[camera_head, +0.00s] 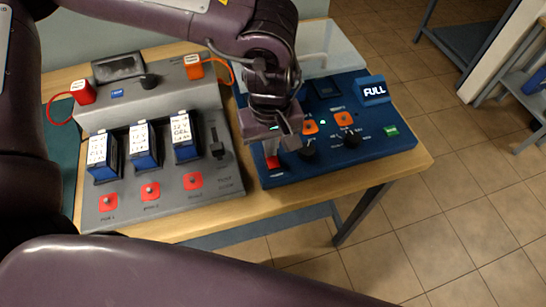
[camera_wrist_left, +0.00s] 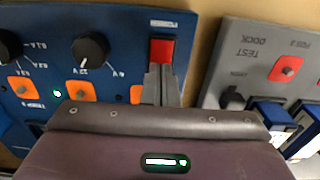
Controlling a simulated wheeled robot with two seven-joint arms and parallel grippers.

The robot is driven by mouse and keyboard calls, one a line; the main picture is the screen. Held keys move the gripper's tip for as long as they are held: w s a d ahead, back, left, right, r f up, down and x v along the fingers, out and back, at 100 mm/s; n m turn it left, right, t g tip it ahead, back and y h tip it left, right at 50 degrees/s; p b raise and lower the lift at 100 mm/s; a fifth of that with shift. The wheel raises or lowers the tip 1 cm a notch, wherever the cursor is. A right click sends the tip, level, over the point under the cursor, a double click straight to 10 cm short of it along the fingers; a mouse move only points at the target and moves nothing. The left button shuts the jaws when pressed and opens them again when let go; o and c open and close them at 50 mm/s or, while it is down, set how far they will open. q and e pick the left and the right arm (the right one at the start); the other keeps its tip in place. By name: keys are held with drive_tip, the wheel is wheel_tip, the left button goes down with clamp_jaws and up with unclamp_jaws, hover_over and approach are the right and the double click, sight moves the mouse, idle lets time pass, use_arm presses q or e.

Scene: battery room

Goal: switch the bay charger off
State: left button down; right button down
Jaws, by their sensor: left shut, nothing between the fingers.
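The blue bay charger (camera_head: 345,150) sits on the right of the table, with knobs, orange buttons and lit green lamps. Its red switch (camera_head: 272,162) is at the near left corner; in the left wrist view the red switch (camera_wrist_left: 161,50) lies right at the fingertips. My left gripper (camera_head: 288,140) is over that corner, shut and empty; its narrow fingers (camera_wrist_left: 160,72) reach the edge of the switch. I cannot tell whether they touch it. The fingers hide part of the panel beside the switch. My right gripper is not in view.
The grey test dock (camera_head: 215,190) stands left of the charger, holding blue-and-white batteries (camera_head: 143,148), with red and orange clamps on top. A "FULL" sign (camera_head: 374,91) stands at the charger's back right. The wooden table edge (camera_head: 412,168) is bare at the right.

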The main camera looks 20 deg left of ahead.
use_arm(q)
drive_tip(key=shift+f, duration=0.3)
drive_tip(key=shift+r, duration=0.2)
wheel_tip(320, 180, up, 7)
drive_tip(key=p, duration=0.5)
drive_tip(key=shift+f, duration=0.1)
drive_tip(key=shift+s+f, duration=0.1)
idle(0.6)
